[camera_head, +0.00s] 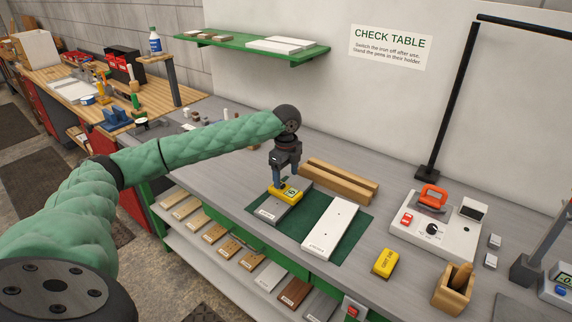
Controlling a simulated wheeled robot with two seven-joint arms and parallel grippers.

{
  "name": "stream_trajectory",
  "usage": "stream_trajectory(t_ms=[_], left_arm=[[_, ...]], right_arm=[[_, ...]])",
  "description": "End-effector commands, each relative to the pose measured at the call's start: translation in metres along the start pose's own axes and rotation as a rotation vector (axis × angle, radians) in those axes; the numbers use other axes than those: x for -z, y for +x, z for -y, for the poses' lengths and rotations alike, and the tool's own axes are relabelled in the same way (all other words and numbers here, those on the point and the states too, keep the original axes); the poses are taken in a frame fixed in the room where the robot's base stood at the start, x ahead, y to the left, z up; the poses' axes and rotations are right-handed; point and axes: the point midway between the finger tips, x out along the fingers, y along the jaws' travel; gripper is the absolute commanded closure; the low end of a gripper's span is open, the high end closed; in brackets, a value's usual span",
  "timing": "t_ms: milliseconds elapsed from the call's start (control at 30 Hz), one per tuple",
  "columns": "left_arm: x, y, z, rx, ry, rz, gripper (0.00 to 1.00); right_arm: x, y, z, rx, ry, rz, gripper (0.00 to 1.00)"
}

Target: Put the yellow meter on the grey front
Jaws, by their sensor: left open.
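The yellow meter (286,196), with a small dark-framed display, lies on the far end of the grey front (269,213). The grey front is a flat labelled board on the dark green mat (297,228). My left gripper (287,184) points down right at the meter, with its fingers open. The fingers hide part of the meter's far side, and I cannot tell whether they touch it. My right gripper is not in view.
A white board (332,229) lies on the mat to the right. Wooden bars (339,181) lie behind the mat.

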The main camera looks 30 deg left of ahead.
Motion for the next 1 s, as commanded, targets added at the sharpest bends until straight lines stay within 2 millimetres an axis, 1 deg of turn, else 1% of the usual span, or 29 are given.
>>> stream_trajectory(t_ms=[200, 400, 600, 1000], left_arm=[[0.000, -0.035, 0.001, 0.004, 0.001, 0.000, 0.28], [0.000, -0.055, 0.000, 0.001, 0.001, 0.000, 0.28], [0.000, -0.060, 0.000, 0.001, 0.001, 0.000, 0.28], [0.000, -0.060, 0.000, 0.001, 0.001, 0.000, 0.28]], right_arm=[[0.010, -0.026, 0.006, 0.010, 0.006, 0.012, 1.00], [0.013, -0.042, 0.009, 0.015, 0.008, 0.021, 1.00], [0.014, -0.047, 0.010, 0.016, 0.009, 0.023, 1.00], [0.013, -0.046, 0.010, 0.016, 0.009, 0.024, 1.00]])
